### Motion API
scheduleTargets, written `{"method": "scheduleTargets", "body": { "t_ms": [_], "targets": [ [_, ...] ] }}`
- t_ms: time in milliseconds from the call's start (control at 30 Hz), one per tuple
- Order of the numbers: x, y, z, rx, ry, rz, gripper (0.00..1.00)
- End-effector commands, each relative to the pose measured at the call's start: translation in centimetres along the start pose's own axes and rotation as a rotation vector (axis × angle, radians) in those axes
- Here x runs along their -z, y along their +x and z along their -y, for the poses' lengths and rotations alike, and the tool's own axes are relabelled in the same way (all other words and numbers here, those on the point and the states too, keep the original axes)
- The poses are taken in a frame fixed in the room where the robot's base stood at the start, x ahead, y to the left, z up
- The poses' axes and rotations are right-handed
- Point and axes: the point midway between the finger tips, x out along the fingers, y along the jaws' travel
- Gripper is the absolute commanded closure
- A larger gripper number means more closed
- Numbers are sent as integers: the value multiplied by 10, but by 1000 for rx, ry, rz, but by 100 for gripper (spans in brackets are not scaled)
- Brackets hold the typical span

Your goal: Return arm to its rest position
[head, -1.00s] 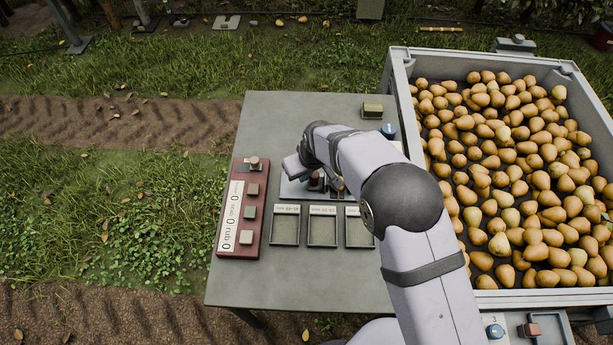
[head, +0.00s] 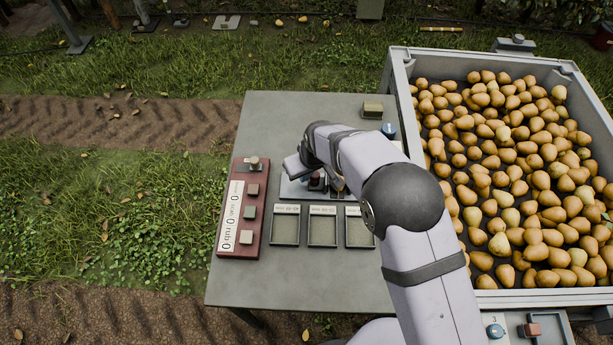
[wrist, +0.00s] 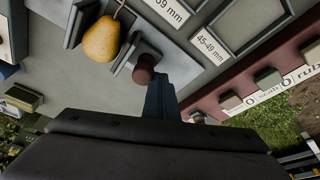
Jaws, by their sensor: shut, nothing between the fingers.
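My arm reaches over the grey table (head: 290,110), and my gripper (wrist: 162,98) shows in the wrist view with its fingers together and nothing between them. A yellow-brown pear (wrist: 101,40) lies between the grey jaws of a sizing gauge (wrist: 128,52), apart from my fingers. The gauge's dark red knob (wrist: 144,66) is close to my fingertips in that picture; I cannot tell whether they touch. In the head view my wrist hides most of the gauge and the pear.
Three labelled trays (head: 285,239) stand in front of the gauge. A red counter panel (head: 230,240) with several buttons is at the table's left side. A large bin (head: 398,75) full of pears stands right. The table's back left is clear.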

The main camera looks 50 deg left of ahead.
Motion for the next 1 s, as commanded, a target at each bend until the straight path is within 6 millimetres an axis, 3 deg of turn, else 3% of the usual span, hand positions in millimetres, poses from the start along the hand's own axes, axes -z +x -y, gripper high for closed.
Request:
{"method": "scheduleTargets", "body": {
  "t_ms": [667,1000],
  "targets": [
    [4,0,6,0,0,-1,100],
    [10,-19,6,0,0,-2,100]
  ]
}}
